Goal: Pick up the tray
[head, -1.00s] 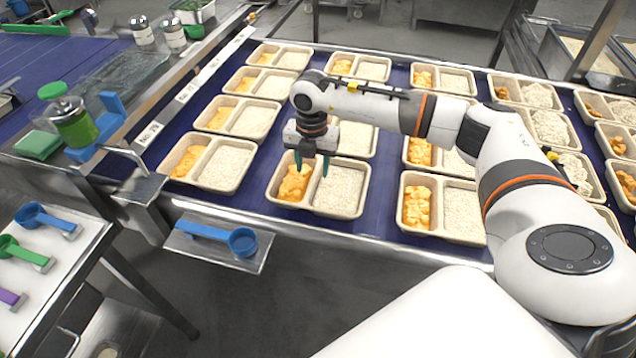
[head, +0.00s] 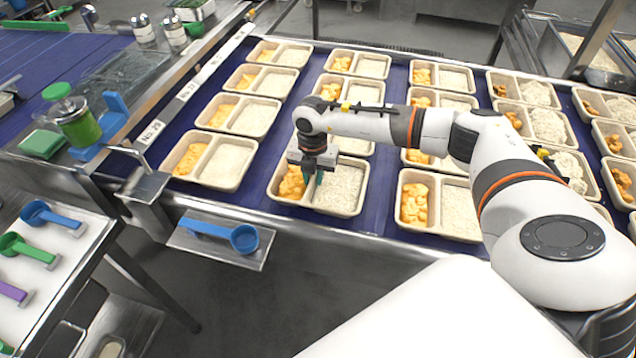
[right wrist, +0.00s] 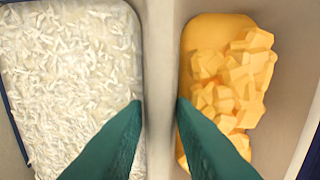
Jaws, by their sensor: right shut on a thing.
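The tray (head: 352,213) is a beige two-compartment tray at the front edge of the blue conveyor in the head view. Its left compartment holds orange chunks in sauce and its right one holds white rice. My right gripper (head: 313,181) reaches down into it from above. In the right wrist view, the two green fingertips (right wrist: 160,102) are shut on the divider (right wrist: 159,60), one finger on the rice side and one on the orange side. The tray appears to rest on the belt. My left gripper is not in view.
Similar filled trays stand close by: one to the left (head: 240,180), one to the right (head: 434,236) and more behind. A metal shelf with a blue scoop (head: 243,238) sits in front of the belt. Green and purple scoops lie at the left.

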